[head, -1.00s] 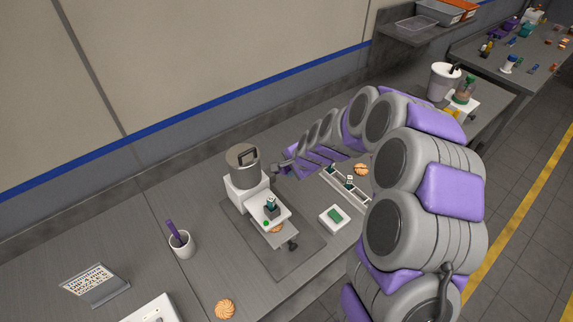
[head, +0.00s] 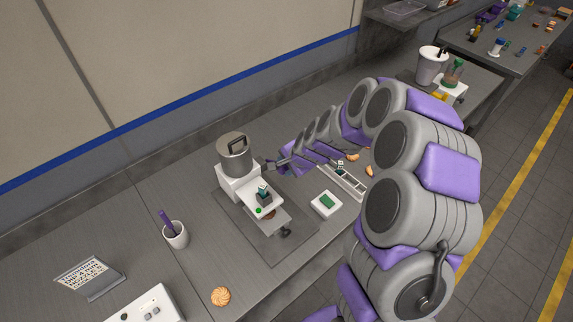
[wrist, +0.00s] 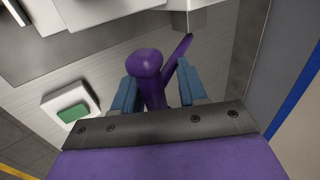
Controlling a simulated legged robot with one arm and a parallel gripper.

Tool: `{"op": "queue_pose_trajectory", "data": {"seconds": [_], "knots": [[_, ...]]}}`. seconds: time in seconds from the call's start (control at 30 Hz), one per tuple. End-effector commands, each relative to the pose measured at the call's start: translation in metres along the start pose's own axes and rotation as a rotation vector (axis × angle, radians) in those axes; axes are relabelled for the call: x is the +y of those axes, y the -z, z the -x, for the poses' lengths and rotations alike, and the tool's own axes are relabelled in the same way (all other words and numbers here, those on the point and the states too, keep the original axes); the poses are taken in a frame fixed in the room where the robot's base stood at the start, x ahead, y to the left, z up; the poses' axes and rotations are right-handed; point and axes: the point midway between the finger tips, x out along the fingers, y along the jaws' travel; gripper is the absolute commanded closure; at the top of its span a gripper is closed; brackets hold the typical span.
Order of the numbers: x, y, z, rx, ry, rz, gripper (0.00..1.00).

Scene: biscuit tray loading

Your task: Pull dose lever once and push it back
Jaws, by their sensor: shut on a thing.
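The dosing machine stands on the worktop, with a grey metal pot (head: 235,160) on a white body (head: 232,184). My gripper (head: 280,164) is at the right side of the machine, near pot height. In the wrist view, my blue fingers (wrist: 157,88) are shut on the purple dose lever (wrist: 146,64), whose rounded end shows between them. A thin purple part slants up beside it towards a pale block. In the head view the lever is mostly hidden by my gripper and too small to judge its angle.
A white box with a green button (head: 327,202) sits right of the machine; it also shows in the wrist view (wrist: 70,112). A narrow rack (head: 348,184) and biscuits lie behind it. A cup (head: 176,235), a biscuit (head: 221,296) and a sign (head: 90,276) stand left and in front.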

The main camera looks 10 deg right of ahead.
Motion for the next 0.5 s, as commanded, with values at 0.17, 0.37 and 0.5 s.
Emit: {"op": "queue_pose_trajectory", "data": {"seconds": [0.17, 0.37, 0.5], "knots": [[0.0073, -0.0045, -0.0045, -0.013, -0.016, -0.002, 0.55], [0.0059, -0.0036, -0.0037, -0.011, -0.013, -0.002, 0.55], [0.0052, -0.0032, -0.0032, -0.009, -0.011, -0.002, 0.55]]}}
